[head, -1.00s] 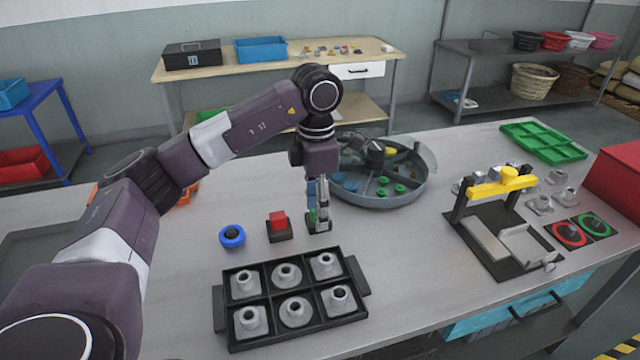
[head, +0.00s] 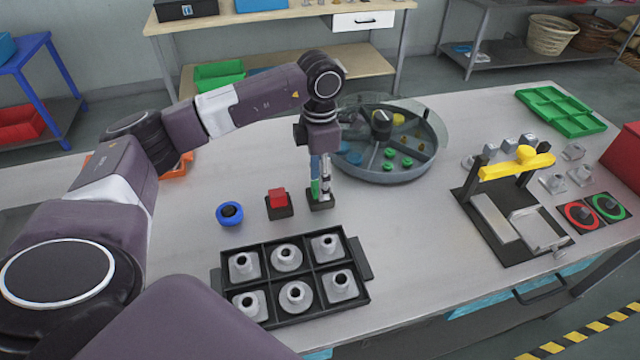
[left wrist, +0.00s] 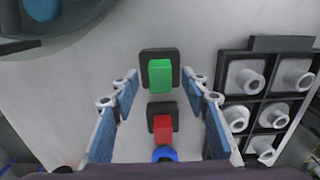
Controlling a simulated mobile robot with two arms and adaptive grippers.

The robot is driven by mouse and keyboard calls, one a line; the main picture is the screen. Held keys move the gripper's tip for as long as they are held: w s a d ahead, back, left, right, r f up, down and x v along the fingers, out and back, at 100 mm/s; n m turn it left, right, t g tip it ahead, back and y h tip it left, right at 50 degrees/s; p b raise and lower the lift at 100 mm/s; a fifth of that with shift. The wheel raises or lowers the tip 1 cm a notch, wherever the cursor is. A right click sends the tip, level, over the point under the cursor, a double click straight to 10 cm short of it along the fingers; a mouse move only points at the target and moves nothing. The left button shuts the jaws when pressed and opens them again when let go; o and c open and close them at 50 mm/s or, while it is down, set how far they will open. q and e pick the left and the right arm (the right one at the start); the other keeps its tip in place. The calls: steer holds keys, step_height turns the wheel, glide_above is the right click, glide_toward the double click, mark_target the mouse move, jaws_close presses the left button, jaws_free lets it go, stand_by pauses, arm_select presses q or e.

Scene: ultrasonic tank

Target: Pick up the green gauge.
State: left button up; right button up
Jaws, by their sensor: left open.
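The green gauge (left wrist: 160,76) is a green block upright on a dark square base, near the top middle of the left wrist view. In the head view the green gauge (head: 315,188) is mostly hidden by my left gripper (head: 321,180). In the left wrist view my left gripper (left wrist: 160,88) is open, one finger to each side of the picture, and the gauge shows between and ahead of the fingertips. Whether the fingers touch it I cannot tell. My right gripper is not in view.
A red block on a dark base (head: 278,202) and a blue ring (head: 229,213) stand left of the gauge. A black tray (head: 364,270) of grey parts lies in front. A round divided bowl (head: 385,175) stands behind right. A yellow-topped fixture (head: 515,168) is farther right.

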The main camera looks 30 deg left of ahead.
arm_select(q)
steer(key=shift+f, duration=0.6)
jaws_close()
steer(key=shift+r, duration=0.2)
